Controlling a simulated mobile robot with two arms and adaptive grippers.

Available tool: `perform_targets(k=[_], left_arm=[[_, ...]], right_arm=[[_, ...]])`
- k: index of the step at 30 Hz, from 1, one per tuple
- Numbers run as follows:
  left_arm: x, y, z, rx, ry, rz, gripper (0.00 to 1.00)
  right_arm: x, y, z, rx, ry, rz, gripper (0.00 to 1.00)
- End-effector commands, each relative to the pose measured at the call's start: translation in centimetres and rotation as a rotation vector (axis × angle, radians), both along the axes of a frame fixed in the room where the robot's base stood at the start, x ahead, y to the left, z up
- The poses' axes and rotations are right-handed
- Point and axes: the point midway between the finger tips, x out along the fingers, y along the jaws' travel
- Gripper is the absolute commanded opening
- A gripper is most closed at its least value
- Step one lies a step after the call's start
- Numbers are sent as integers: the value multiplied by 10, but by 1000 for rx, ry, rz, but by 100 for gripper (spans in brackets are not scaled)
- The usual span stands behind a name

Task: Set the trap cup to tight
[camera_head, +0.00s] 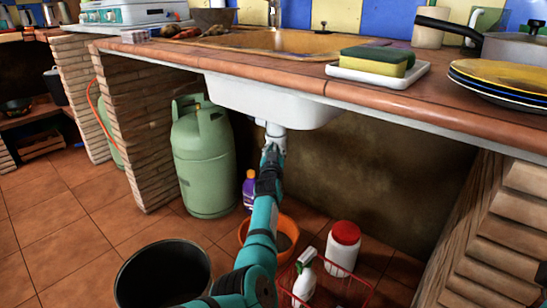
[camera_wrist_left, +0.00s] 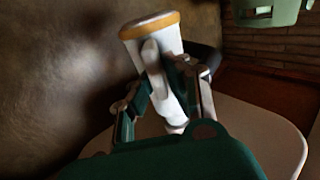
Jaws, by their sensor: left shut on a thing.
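The white trap cup (camera_wrist_left: 168,42) has a yellow-orange rim at its end and a raised rib on its side in the left wrist view. In the head view, the white trap (camera_head: 276,130) hangs below the white sink basin (camera_head: 262,100), partly hidden by my gripper. My left gripper (camera_head: 272,153) reaches up from below and is shut on the trap cup. In the left wrist view its fingers (camera_wrist_left: 165,92) lie on either side of the white body. The cup's exact turn is hard to read. My right gripper is not in view.
A green gas cylinder (camera_head: 203,157) stands left of my arm. An orange basin (camera_head: 285,240), a purple bottle (camera_head: 249,190), a red wire basket (camera_head: 345,290) and a red-lidded jar (camera_head: 342,248) stand on the floor. A black bucket (camera_head: 125,290) is at front left. The counter edge (camera_head: 400,104) runs above.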

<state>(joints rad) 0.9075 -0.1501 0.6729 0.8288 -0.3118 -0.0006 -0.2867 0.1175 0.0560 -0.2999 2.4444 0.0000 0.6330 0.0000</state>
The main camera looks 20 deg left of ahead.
Motion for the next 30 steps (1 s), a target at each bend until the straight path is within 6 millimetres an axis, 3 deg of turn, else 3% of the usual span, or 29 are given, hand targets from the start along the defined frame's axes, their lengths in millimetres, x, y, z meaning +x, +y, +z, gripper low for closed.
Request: perform_targets(k=[11,12,17,30], left_arm=[[2,-2,0,-2,2,-1,0],[2,-2,0,-2,2,-1,13],[1,-1,0,-1,1,-1,34],[-7,-3,-1,1,0,2,35]], right_arm=[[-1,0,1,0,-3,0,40],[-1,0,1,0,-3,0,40],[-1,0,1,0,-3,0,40],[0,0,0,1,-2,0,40]])
